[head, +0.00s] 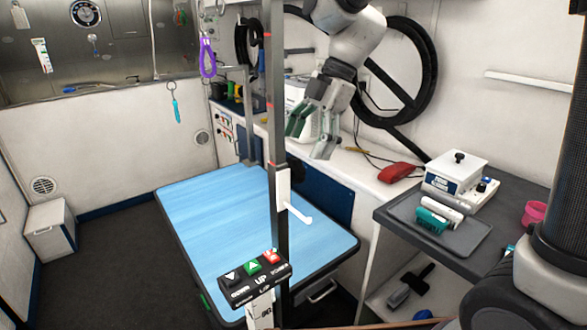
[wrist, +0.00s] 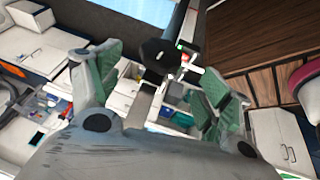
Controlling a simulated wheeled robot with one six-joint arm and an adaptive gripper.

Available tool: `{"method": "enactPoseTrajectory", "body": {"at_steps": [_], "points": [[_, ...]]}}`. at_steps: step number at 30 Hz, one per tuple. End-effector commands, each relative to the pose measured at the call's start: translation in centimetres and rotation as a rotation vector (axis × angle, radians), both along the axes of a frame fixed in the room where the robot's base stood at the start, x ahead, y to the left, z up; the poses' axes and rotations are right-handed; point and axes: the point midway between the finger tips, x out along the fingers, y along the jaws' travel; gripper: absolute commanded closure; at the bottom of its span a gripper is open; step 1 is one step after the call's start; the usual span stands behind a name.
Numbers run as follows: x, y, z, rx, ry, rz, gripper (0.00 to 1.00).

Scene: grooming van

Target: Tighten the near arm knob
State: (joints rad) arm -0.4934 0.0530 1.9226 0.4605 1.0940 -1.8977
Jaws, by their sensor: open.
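The near grooming arm is an upright grey post with red marks (head: 274,95) in front of the blue table (head: 215,205). A black knob (head: 297,168) sits at its clamp, partly hidden by the post and a white bracket (head: 284,190). My gripper (head: 311,143) is open and empty, above and right of the knob in the head view. In the wrist view, a black knob-like part (wrist: 157,55) shows between the spread green-padded fingers of my gripper (wrist: 160,75). It looks apart from both fingers; its distance ahead is unclear.
A control box with up and down buttons (head: 254,282) stands near the post's foot. A white peg (head: 298,213) sticks out from the bracket. A grey side table (head: 385,217) at right holds a tray of clippers (head: 462,240) and a white device (head: 455,172). A red pouch (head: 396,173) lies on the counter.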

Motion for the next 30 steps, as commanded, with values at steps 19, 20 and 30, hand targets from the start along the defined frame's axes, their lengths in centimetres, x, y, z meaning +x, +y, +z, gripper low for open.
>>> {"method": "enactPoseTrajectory", "body": {"at_steps": [19, 20, 30], "points": [[-0.8, 2.9, -6.8, -0.002, 0.003, 0.005, 0.22], [-0.8, 2.9, -6.8, -0.002, 0.003, 0.005, 0.22], [-0.8, 2.9, -6.8, -0.002, 0.003, 0.005, 0.58]]}}
